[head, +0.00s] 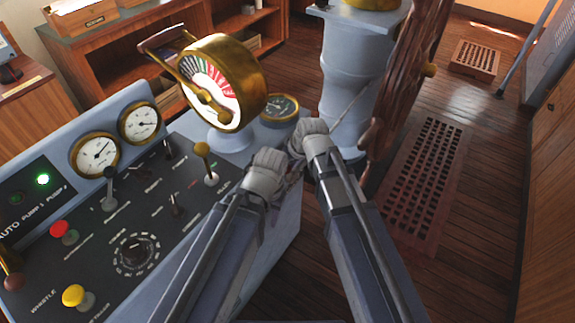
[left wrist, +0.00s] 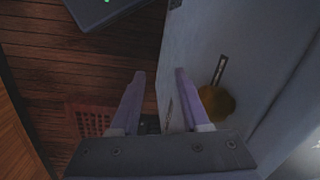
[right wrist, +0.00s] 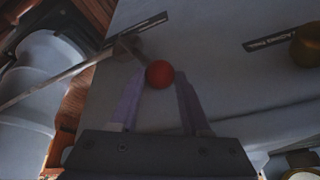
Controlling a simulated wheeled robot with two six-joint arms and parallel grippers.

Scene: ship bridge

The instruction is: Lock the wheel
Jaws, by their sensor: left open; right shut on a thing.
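The ship's wheel (head: 405,75) is wooden and stands upright at the right of the pale pedestal (head: 347,95). A red ball knob (right wrist: 159,74) on a short lever shows in the right wrist view. My right gripper (right wrist: 157,88) is shut on this red knob; in the head view it (head: 312,136) is by the console's far edge, hiding the knob. My left gripper (left wrist: 164,76) is open and empty. Its right finger is close to a brass knob (left wrist: 218,104) on a pale panel. In the head view the left gripper (head: 268,168) is just beside the right.
The console (head: 110,220) with gauges, levers and coloured knobs fills the left. A brass telegraph (head: 225,85) stands on it. A thin rod (right wrist: 60,77) runs to the lever's base. A floor grating (head: 425,165) and open wooden floor are at right.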

